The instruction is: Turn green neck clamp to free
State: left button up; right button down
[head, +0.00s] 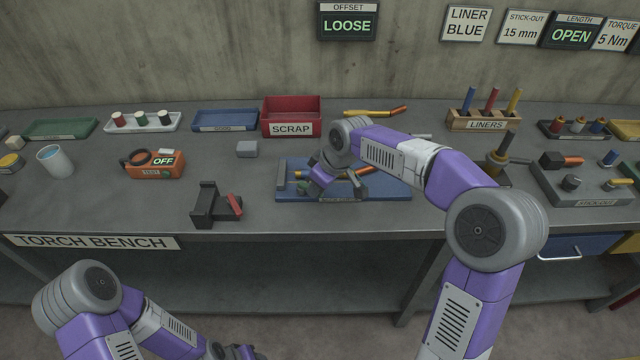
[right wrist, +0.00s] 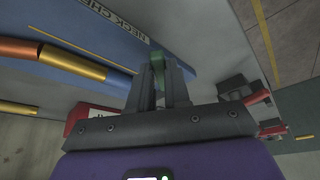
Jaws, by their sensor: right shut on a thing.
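The green neck clamp (head: 303,187) is at the left part of the blue mat (head: 385,190) on the bench, mostly hidden by my right gripper (head: 312,186). In the right wrist view, the dark fingers of my right gripper (right wrist: 160,88) are shut on the green clamp (right wrist: 158,70), which shows as a narrow green piece between them. A torch neck in gold and orange (right wrist: 72,62) lies on the mat beside the fingers. My left gripper (head: 236,352) is low at the bottom edge, below the bench top, and whether it is open is unclear.
A dark vise-like fixture with a red handle (head: 210,205) stands left of the mat. A grey block (head: 247,149), an orange box reading OFF (head: 155,163) and a red SCRAP bin (head: 292,112) stand around. A sign reads LOOSE (head: 347,24). The bench's front left is clear.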

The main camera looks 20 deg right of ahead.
jog(key=m, duration=0.1)
jog(key=a+m+h, duration=0.1)
jog(key=m, duration=0.1)
jog(key=s+a+m+t+h+b, duration=0.1)
jog(key=m, duration=0.1)
jog(key=shift+a, duration=0.25)
jog(key=m, duration=0.1)
jog(key=a+m+h, duration=0.1)
jog(key=m, duration=0.1)
jog(key=shift+b, duration=0.4)
jog(key=shift+a+m+h, duration=0.25)
jog(key=shift+a+m, duration=0.05)
jog(key=shift+m, duration=0.4)
jog(key=shift+a+m+h, duration=0.25)
jog(key=shift+m, duration=0.45)
jog(key=c, duration=1.1)
grip_release()
jog(key=shift+r, duration=0.1)
